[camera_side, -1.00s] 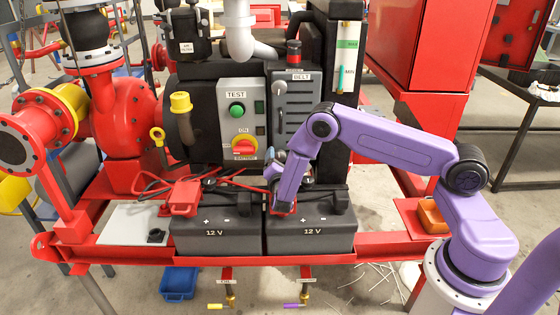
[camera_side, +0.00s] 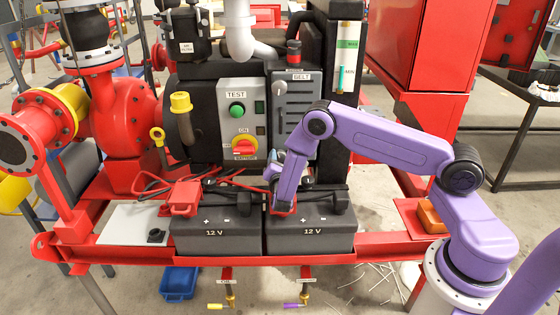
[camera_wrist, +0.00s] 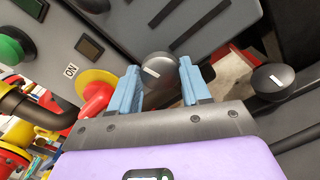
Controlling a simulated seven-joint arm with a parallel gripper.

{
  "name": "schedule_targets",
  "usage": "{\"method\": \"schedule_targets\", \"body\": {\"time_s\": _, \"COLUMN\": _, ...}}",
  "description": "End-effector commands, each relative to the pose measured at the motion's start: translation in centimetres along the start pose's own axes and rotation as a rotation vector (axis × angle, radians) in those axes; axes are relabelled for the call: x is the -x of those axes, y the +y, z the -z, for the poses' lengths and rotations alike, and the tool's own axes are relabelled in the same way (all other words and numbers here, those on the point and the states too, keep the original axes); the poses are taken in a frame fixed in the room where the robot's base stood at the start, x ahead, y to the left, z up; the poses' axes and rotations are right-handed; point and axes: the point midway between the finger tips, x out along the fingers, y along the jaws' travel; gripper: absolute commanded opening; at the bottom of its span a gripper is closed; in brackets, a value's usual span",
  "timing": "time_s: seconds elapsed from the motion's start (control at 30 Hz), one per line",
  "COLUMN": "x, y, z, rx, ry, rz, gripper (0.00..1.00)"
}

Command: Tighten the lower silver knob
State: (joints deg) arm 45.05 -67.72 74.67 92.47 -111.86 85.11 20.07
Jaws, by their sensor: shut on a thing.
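The lower silver knob (camera_wrist: 158,72) looks dark grey and round in the wrist view, with a short white mark on its face. My gripper (camera_wrist: 160,66) has its two light blue fingers on either side of it, shut on it. In the side view my gripper (camera_side: 271,173) is at the lower edge of the grey BELT cover (camera_side: 294,118), just above the right battery. My purple wrist hides the lower knob there. An upper silver knob (camera_side: 278,88) is at the cover's top left, and appears at the top of the wrist view (camera_wrist: 95,4).
Two 12 V batteries (camera_side: 215,240) with cables and red terminal covers sit below. A black knob (camera_wrist: 270,82) is right of my fingers in the wrist view. The test panel (camera_side: 240,92), with a green button and a red-yellow switch, is left of the cover.

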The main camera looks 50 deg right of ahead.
Motion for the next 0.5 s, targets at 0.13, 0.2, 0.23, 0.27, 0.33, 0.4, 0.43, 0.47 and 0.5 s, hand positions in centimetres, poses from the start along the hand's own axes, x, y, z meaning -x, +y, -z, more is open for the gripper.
{"method": "schedule_targets", "body": {"time_s": 0.13, "x": 0.08, "y": 0.11, "z": -0.01, "rx": 0.120, "ry": -0.001, "rz": 0.000, "gripper": 0.17}}
{"method": "schedule_targets", "body": {"time_s": 0.2, "x": 0.07, "y": 0.12, "z": 0.00, "rx": 0.185, "ry": -0.001, "rz": 0.000, "gripper": 0.17}}
{"method": "schedule_targets", "body": {"time_s": 0.23, "x": 0.08, "y": 0.14, "z": 0.02, "rx": 0.213, "ry": 0.000, "rz": 0.000, "gripper": 0.17}}
{"method": "schedule_targets", "body": {"time_s": 0.27, "x": 0.08, "y": 0.13, "z": 0.02, "rx": 0.243, "ry": 0.000, "rz": -0.001, "gripper": 0.17}}
{"method": "schedule_targets", "body": {"time_s": 0.33, "x": 0.06, "y": 0.14, "z": 0.02, "rx": 0.310, "ry": 0.000, "rz": 0.000, "gripper": 0.17}}
{"method": "schedule_targets", "body": {"time_s": 0.4, "x": 0.06, "y": 0.14, "z": 0.02, "rx": 0.376, "ry": -0.001, "rz": 0.000, "gripper": 0.17}}
{"method": "schedule_targets", "body": {"time_s": 0.43, "x": 0.08, "y": 0.15, "z": 0.02, "rx": 0.405, "ry": -0.001, "rz": 0.000, "gripper": 0.17}}
{"method": "schedule_targets", "body": {"time_s": 0.47, "x": 0.08, "y": 0.16, "z": 0.02, "rx": 0.434, "ry": -0.001, "rz": 0.000, "gripper": 0.17}}
{"method": "schedule_targets", "body": {"time_s": 0.5, "x": 0.07, "y": 0.17, "z": 0.02, "rx": 0.471, "ry": -0.002, "rz": 0.000, "gripper": 0.17}}
